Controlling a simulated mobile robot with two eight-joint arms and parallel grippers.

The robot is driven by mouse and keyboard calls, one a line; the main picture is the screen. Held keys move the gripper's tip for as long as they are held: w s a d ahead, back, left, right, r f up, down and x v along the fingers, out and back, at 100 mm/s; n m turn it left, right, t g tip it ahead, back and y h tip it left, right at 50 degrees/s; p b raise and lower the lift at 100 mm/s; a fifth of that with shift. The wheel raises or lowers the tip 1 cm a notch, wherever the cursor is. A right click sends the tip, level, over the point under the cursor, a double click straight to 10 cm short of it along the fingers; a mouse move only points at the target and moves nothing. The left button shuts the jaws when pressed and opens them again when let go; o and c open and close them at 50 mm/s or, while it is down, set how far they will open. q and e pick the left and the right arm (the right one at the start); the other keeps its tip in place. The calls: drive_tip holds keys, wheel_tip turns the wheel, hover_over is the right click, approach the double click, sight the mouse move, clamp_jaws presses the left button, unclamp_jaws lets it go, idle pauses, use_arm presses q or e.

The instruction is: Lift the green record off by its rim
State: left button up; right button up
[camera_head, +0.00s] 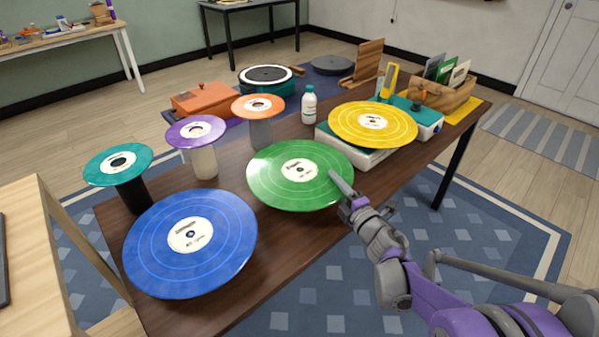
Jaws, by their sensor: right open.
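The green record (275,189) lies flat and raised above the dark wooden table, with a white label at its centre. What holds it up is hidden beneath it. My right gripper (345,190) is at the record's right rim, its fingers pointing up-left toward the edge. It is open. I cannot tell whether a finger touches the rim or whether the rim lies between the fingers. My left gripper is not in view.
A blue record (150,250) sits close at the front left. A yellow record (345,122) rests on a turntable behind right. Teal (97,168), purple (182,137) and orange (245,111) discs stand on posts. A white bottle (309,107) stands behind. The table's front edge is near my right arm.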

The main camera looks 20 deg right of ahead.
clamp_jaws()
idle(1.4)
